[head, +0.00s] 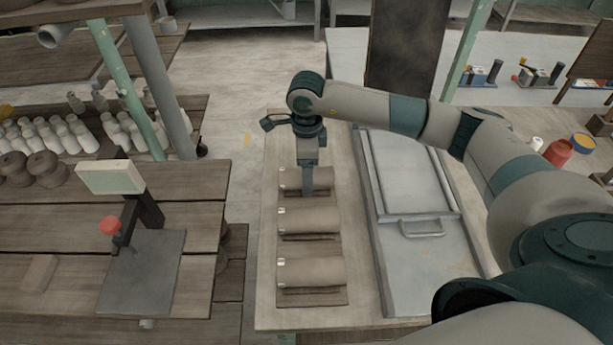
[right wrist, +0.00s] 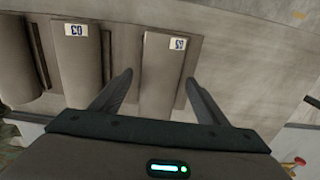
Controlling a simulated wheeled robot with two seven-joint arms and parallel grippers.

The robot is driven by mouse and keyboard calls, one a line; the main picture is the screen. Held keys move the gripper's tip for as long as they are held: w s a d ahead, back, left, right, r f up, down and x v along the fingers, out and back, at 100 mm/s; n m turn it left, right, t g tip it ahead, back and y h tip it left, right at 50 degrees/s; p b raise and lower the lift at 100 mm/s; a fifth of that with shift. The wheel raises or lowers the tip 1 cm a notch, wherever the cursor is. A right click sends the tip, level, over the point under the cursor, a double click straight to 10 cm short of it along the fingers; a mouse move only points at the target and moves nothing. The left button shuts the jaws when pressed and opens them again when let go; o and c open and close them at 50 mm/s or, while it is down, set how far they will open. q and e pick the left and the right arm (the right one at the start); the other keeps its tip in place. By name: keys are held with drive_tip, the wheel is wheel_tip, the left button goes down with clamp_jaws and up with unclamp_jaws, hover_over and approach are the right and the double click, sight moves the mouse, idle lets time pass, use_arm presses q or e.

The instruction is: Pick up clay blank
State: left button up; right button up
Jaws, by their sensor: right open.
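Three clay blanks, grey-brown rolls with small white labels on their left ends, lie in a row on a dark board (head: 312,299): a far one (head: 325,180), a middle one (head: 312,221) and a near one (head: 312,271). My right gripper (head: 308,192) points down at the far blank. The middle blank (right wrist: 80,65) lies to the left there. Whether the fingers touch the blank cannot be told. My left gripper is out of view.
The board lies on a pale tabletop (head: 268,318). A grey metal tray with a handle (head: 421,229) lies to its right. At left, a wooden bench (head: 60,220) holds a scale-like device (head: 145,270) with a red knob. Bottles (head: 60,135) stand behind it.

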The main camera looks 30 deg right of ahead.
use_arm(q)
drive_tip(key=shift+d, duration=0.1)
use_arm(e)
drive_tip(key=shift+r, duration=0.1)
drive_tip(key=c, duration=1.6)
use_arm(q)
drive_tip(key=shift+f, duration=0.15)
use_arm(e)
drive_tip(key=shift+w+r, duration=0.1)
